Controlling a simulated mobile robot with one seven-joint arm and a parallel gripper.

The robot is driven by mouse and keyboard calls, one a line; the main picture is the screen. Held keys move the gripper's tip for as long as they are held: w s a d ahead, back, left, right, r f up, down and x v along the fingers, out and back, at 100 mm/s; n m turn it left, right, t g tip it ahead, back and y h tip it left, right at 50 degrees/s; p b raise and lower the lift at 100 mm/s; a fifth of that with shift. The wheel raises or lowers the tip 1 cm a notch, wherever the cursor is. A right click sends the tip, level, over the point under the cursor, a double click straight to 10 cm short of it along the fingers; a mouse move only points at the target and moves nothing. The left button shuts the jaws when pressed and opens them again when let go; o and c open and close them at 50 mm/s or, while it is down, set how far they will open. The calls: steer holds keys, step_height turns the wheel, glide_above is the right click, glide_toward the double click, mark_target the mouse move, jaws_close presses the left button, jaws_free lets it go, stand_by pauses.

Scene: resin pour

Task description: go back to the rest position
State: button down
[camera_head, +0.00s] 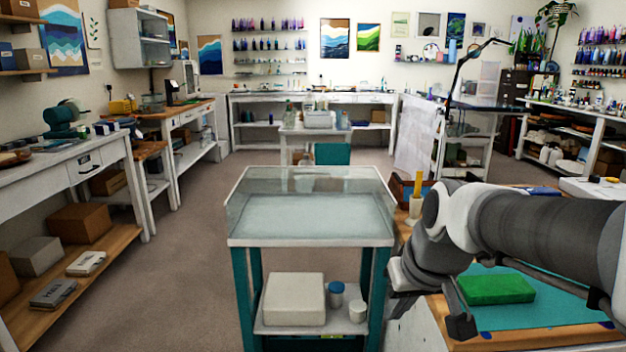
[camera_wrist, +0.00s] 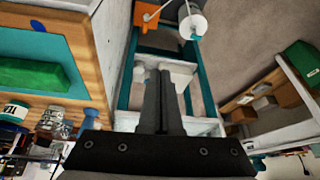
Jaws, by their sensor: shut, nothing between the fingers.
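My gripper (camera_wrist: 160,74) shows in the wrist view with its two dark fingers pressed together and nothing between them. In the head view my arm reaches in from the right, and its wrist end hangs in front of the wooden bench; the fingertips are hard to make out there. A green block (camera_head: 495,288) lies on a teal mat (camera_head: 545,312) on that bench, behind and right of the wrist end. The green block (camera_wrist: 40,75) also shows at the left of the wrist view, apart from the fingers.
A teal-legged cart (camera_head: 312,240) with a glassy top stands centre, left of my arm. Its lower shelf holds a white box (camera_head: 294,298) and small jars. A yellow-handled tool in a pale cup (camera_head: 416,207) stands near my arm. Open floor (camera_head: 190,270) lies left of the cart.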

steer(key=s+d+m+t+h, duration=0.1)
steer(key=s+m, duration=0.1)
steer(key=s, duration=1.1)
step_height(320, 180, up, 24)
steer(key=p, duration=2.4)
steer(key=shift+w+d+r, duration=0.15)
steer(key=shift+w+r, duration=0.05)
steer(key=shift+w, duration=0.05)
steer(key=shift+s, duration=0.1)
